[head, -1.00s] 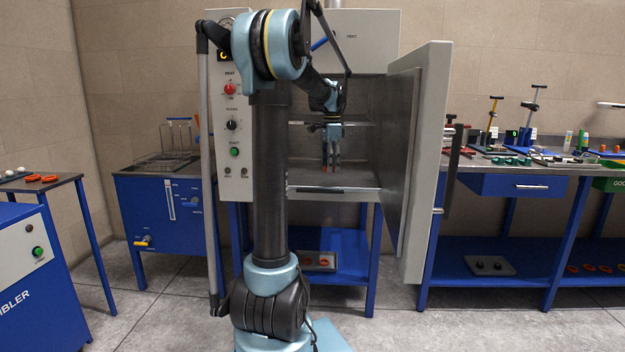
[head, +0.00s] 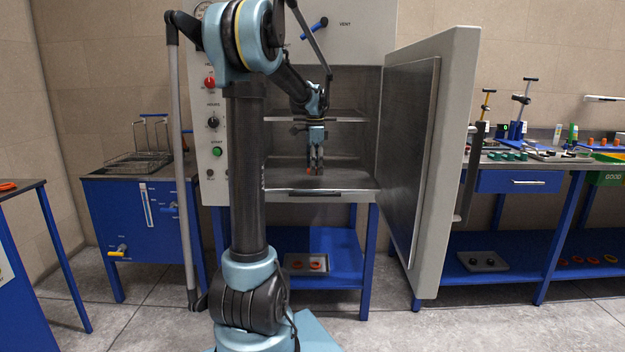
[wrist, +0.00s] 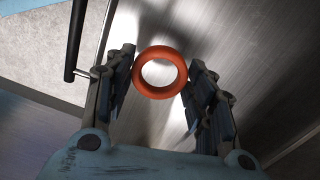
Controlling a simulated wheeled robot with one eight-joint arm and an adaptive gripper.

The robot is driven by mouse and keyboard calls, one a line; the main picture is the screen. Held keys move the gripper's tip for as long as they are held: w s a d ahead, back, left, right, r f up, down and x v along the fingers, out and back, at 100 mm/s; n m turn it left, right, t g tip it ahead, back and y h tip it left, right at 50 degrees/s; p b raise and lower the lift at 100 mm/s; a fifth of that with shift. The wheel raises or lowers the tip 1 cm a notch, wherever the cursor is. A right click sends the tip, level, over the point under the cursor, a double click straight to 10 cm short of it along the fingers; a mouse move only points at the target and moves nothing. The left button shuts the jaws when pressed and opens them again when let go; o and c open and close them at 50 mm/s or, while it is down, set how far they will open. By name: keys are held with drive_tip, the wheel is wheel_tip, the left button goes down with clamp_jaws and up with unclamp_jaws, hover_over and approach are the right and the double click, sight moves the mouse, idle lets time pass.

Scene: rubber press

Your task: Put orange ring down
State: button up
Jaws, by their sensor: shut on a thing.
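My gripper (head: 315,168) hangs inside the open oven cabinet (head: 345,92), pointing down, over the metal floor in front of the inner shelf. In the wrist view my gripper (wrist: 160,95) has its two fingers on either side of the orange ring (wrist: 160,52), shut on it. The ring is a smooth plain band, its hole facing the camera, with the steel surface showing behind. In the head view only a small orange-red bit of the ring (head: 309,171) shows at the fingertips. I cannot tell whether it touches the metal floor.
The oven door (head: 430,160) stands wide open at the right, a tall panel edge. A shelf (head: 350,119) crosses the cabinet above the fingertips. A tray with orange rings (head: 306,262) is on the blue shelf below. A workbench (head: 515,181) is at the right.

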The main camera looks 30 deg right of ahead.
sight(314, 184)
drive_tip(key=shift+f, duration=2.15)
drive_tip(key=shift+f, duration=0.1)
drive_tip(key=o, duration=0.9)
